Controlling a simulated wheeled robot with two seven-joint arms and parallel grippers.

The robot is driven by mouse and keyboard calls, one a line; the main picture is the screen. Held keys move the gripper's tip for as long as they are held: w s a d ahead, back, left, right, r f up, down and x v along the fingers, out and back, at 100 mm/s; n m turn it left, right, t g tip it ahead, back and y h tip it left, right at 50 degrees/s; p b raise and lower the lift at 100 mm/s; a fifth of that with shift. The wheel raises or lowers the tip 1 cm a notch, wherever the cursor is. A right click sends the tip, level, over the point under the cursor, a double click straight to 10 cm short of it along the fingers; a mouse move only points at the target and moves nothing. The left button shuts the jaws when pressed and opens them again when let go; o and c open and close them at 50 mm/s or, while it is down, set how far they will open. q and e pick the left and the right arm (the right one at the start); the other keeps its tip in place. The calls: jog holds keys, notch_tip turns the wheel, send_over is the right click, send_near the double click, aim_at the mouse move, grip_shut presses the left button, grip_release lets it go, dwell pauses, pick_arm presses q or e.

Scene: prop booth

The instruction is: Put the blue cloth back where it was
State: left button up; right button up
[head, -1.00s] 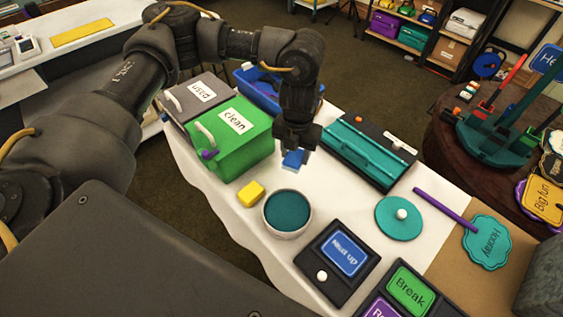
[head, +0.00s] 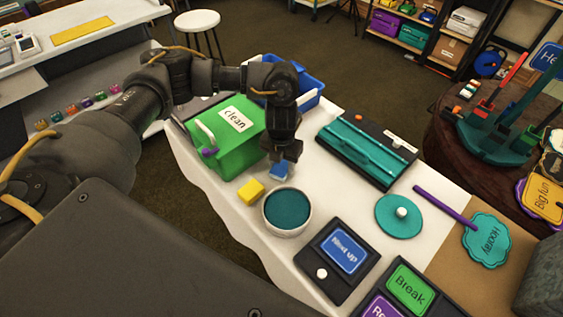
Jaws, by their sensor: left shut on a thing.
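The blue cloth (head: 280,170) is a small folded piece in the head view. My left gripper (head: 284,160) points down and is shut on it. It is just right of the green bin labelled "clean" (head: 228,155) and behind the yellow block (head: 251,192) and the round bowl with a teal inside (head: 287,228). I cannot tell whether the cloth touches the white table top (head: 333,192). My right gripper is not in view.
A blue crate (head: 312,82) stands behind my left gripper. A teal and black case (head: 366,150) lies to the right, with a round teal lid (head: 399,216) nearer. Black sign panels, including "Next up" (head: 346,250), fill the front. White table shows between bowl and case.

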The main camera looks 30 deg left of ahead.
aim_at(281, 166)
pick_arm(q)
jog(key=shift+f, duration=0.2)
jog(key=o, duration=0.9)
jog(key=shift+r, duration=0.1)
notch_tip(281, 166, up, 12)
jog(key=shift+r, duration=0.15)
